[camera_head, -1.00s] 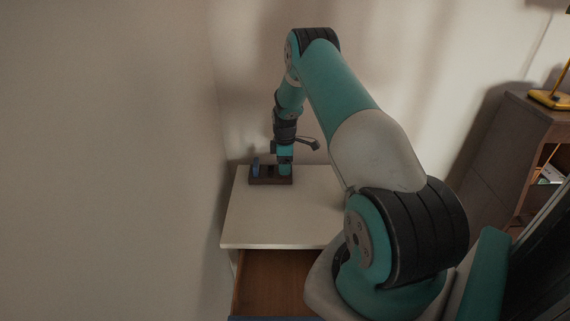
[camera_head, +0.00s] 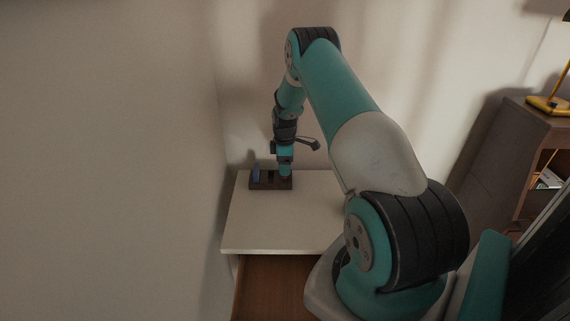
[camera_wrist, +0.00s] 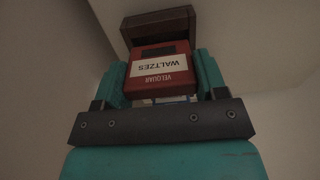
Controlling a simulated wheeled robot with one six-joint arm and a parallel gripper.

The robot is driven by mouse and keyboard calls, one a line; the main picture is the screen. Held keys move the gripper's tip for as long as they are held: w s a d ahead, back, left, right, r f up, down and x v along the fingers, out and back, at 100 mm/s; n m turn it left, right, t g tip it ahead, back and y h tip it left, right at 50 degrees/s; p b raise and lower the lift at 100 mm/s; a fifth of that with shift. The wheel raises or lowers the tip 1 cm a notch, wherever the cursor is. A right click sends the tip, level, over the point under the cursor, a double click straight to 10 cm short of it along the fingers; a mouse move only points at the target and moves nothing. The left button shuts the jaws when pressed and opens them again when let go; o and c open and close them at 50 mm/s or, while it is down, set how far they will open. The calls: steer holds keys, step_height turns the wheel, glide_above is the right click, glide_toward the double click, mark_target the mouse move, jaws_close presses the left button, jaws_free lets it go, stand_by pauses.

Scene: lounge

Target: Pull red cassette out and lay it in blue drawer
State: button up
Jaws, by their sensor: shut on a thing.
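The red cassette (camera_wrist: 160,72), with a white label reading "WALTZES", is between the two teal fingers of my gripper (camera_wrist: 161,78) in the wrist view. My gripper is shut on it. In the head view, a small patch of red (camera_head: 286,180) shows below my gripper (camera_head: 286,172), above the right part of a dark rack (camera_head: 262,186). I cannot tell whether its lower end is clear of the rack. The rack also shows in the wrist view (camera_wrist: 157,20). The open drawer (camera_head: 270,285) has a brown wooden inside, empty where visible; my arm hides its right part.
The rack stands at the back left of a white cabinet top (camera_head: 280,225). A blue cassette (camera_head: 255,173) stands upright at its left end. A wall rises close on the left. A brown shelf unit (camera_head: 535,120) with a yellow lamp (camera_head: 548,104) is at right.

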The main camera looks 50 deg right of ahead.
steer(key=shift+r, duration=0.1)
steer(key=shift+r+p, duration=1.15)
steer(key=shift+r, duration=0.75)
steer(key=shift+a, duration=0.15)
